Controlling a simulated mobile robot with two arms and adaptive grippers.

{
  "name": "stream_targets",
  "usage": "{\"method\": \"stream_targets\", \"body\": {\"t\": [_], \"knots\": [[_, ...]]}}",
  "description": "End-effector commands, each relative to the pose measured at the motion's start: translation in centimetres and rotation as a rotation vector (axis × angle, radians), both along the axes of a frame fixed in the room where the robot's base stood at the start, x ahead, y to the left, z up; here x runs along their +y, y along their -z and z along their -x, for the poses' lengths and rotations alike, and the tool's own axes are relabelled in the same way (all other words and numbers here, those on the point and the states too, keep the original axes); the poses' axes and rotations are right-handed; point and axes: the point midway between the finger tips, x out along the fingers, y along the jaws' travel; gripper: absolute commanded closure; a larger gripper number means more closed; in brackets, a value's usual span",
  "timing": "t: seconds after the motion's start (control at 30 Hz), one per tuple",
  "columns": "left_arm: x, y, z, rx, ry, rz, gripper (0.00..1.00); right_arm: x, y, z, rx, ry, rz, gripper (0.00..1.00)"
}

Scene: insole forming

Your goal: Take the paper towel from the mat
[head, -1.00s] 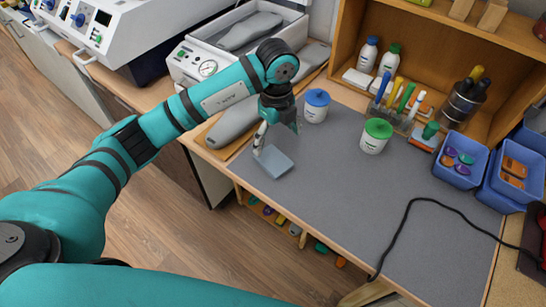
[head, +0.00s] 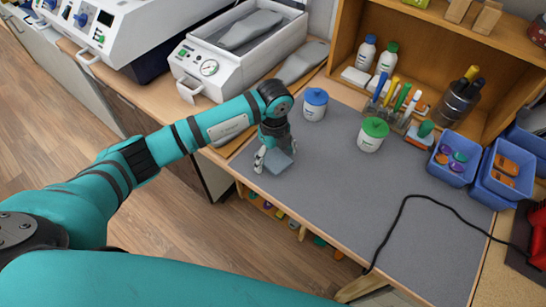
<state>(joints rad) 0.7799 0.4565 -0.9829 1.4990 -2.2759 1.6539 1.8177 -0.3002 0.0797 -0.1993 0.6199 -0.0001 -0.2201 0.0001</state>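The paper towel (head: 279,164) is a small blue-grey folded square lying on the grey mat (head: 330,190), near the mat's left front edge. My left gripper (head: 275,158) points down right over the towel. Its fingers look spread, one by the towel's left side and one by its right, and they partly cover it. I cannot tell whether the fingers touch the towel. My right gripper is not in view.
A blue-lidded jar (head: 314,106) and a green-lidded jar (head: 372,136) stand on the mat behind the gripper. Blue bins (head: 453,172) are at the right. A black cable (head: 398,217) crosses the mat's right part. The mat's middle is clear.

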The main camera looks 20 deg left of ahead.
Motion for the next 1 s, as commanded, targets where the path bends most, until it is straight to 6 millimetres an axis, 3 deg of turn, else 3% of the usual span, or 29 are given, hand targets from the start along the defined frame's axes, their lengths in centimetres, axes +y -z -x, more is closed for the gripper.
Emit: {"method": "stream_targets", "body": {"t": [0.03, 0.27, 0.73, 1.0], "knots": [[0.0, 0.0, 0.0, 0.0, 0.0, 0.0, 0.21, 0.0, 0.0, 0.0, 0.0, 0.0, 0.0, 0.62], [0.0, 0.0, 0.0, 0.0, -0.001, 0.0, 0.5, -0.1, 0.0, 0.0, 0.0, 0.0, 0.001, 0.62], [0.0, -0.4, -0.1, -0.003, -0.001, 0.001, 0.5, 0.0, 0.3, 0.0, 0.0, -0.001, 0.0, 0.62], [0.0, -3.5, -0.1, -0.004, 0.001, 0.0, 0.5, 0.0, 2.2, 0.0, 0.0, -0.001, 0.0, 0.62]]}}
